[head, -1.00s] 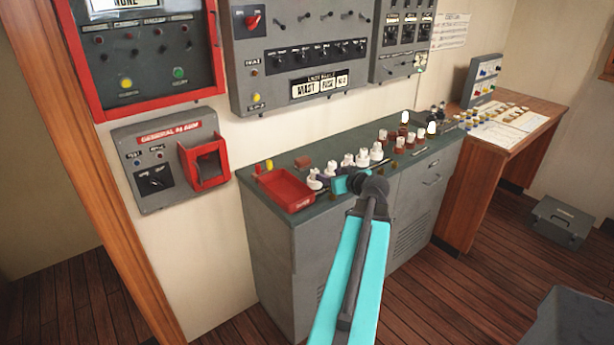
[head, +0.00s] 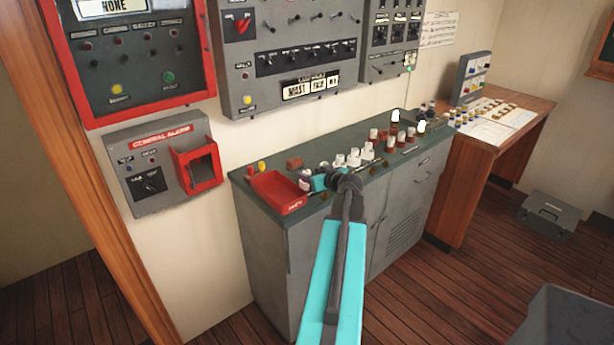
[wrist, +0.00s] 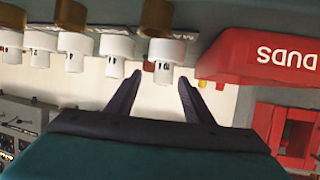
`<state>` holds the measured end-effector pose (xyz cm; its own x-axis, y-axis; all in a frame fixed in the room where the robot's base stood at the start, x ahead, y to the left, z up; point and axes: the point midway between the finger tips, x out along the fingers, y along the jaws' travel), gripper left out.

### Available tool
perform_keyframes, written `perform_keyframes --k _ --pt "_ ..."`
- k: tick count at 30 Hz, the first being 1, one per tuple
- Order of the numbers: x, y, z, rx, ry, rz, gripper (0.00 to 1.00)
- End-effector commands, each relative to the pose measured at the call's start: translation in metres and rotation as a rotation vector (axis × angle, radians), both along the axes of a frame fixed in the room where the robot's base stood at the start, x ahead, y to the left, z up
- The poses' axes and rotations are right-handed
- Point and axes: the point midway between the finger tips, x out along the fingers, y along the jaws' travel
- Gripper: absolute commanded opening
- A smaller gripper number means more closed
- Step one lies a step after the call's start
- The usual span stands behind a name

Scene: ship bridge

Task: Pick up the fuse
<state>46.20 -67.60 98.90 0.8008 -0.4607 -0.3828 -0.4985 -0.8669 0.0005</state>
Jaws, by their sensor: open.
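Several white fuses stand in a row on the dark green cabinet top (head: 250,182) in the head view. The leftmost fuse (head: 305,181) is beside the red tray and my gripper (head: 318,181). In the wrist view, which is upside down, one white fuse (wrist: 161,49) lies in line with the gap between the two dark fingers of my gripper (wrist: 160,78). The fingers are apart, one on each side of its end in the picture; I cannot tell whether they touch it. More white fuses (wrist: 105,47) line up to the left there.
A red tray marked DUDS (wrist: 262,58) stands close beside the fingers; the same red tray (head: 279,193) is at the cabinet's left end. Brown-red fuses (head: 373,136) stand farther right. Wall panels (head: 295,60) rise behind the cabinet.

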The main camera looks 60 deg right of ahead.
Motion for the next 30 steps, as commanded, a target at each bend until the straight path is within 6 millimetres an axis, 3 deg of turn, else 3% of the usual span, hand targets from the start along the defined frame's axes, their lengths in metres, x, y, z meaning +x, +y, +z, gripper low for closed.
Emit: perform_keyframes --k 6,21,30 --pt "0.013 -0.007 -0.006 0.001 -0.001 0.001 0.47" --pt "0.017 -0.008 -0.007 0.001 -0.001 0.001 0.47" --pt "0.037 -0.016 -0.014 0.002 0.0 0.002 0.47"
